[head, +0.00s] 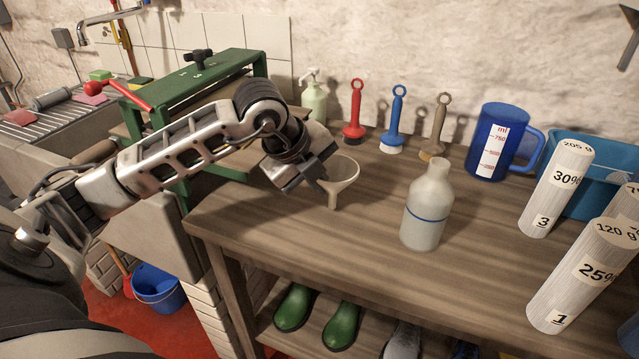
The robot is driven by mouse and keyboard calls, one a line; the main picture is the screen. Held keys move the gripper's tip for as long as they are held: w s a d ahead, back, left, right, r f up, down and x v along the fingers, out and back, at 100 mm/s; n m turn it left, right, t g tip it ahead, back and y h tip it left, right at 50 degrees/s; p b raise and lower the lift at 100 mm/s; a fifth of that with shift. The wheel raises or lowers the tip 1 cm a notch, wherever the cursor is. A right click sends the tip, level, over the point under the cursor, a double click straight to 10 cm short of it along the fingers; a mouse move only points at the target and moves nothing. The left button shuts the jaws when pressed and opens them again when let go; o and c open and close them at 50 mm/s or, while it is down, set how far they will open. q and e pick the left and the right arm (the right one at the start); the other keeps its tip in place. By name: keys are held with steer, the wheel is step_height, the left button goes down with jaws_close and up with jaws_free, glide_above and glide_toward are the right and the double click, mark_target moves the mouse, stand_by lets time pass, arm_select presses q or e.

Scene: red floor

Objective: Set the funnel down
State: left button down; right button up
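A beige funnel (343,174) is upright, wide mouth up and spout down, at the left part of the wooden table (290,222). My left gripper (319,183) is at the funnel's left side, its fingers shut on the rim. The fingers partly hide that side of the funnel. The spout tip is at or just above the tabletop; I cannot tell whether it touches. My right gripper is not in view.
A white bottle with a blue line (428,208) stands right of the funnel. Behind are a soap dispenser (314,98), several brushes (397,120) and a blue jug (495,140). Labelled white cylinders (556,190) stand at right. A green press (190,75) is at left. Bare tabletop lies in front.

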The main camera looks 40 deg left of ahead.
arm_select(q)
steer(key=shift+f, duration=0.45)
steer(key=shift+f, duration=0.15)
steer(key=c, duration=1.6)
jaws_free()
steer(key=shift+r, duration=0.25)
steer(key=shift+b+v, duration=0.4)
steer(key=shift+v, duration=5.5)
